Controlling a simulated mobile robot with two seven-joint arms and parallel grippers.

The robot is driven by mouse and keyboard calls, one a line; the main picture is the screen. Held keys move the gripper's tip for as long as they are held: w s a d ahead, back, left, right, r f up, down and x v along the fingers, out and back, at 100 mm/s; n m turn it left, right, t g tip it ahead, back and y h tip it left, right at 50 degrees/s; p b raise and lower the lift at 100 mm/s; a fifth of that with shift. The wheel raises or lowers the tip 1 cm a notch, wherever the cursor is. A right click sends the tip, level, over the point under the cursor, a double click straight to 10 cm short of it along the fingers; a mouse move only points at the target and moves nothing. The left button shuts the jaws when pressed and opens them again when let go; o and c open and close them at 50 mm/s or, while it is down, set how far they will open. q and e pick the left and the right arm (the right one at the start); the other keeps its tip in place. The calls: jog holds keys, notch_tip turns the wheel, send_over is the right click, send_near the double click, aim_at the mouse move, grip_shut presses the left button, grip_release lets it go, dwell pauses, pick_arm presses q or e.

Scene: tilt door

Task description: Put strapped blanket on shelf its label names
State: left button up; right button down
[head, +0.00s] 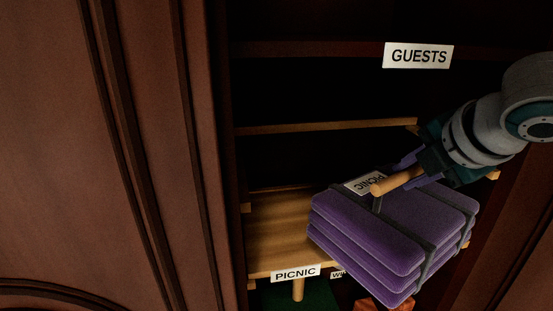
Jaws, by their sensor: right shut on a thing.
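The strapped blanket (385,227) is a purple folded stack with dark straps and a wooden handle (397,180). A white tag on it (365,183) reads PICNIC, turned nearly upside down. My right gripper (405,175), coming from the right, is shut on the handle. The blanket hangs tilted in front of the cupboard opening. A lower wooden shelf (270,233) carries a PICNIC label (296,273) on its front edge; the blanket hides its right part. Whether the blanket touches it, I cannot tell. A GUESTS label (418,56) is higher up. My left gripper is out of view.
A second label (338,274) beside PICNIC is mostly hidden by the blanket. A middle shelf edge (325,126) runs above. A brown panelled door (120,150) fills the left. Below are a wooden peg (298,290) and an orange item (384,305). The PICNIC shelf's left part is bare.

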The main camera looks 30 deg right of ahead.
send_over(376, 172)
jog(key=s, duration=0.2)
jog(key=shift+w+a+r, duration=0.1)
jog(key=shift+w+a, duration=0.1)
jog(key=shift+a, duration=0.1)
jog(key=shift+f, duration=1.75)
jog(key=c, duration=1.2)
grip_release()
jog(key=shift+s+f, duration=0.1)
jog(key=shift+f, duration=0.15)
jog(key=o, duration=0.5)
jog(key=shift+r, duration=0.1)
jog(key=shift+c, duration=0.2)
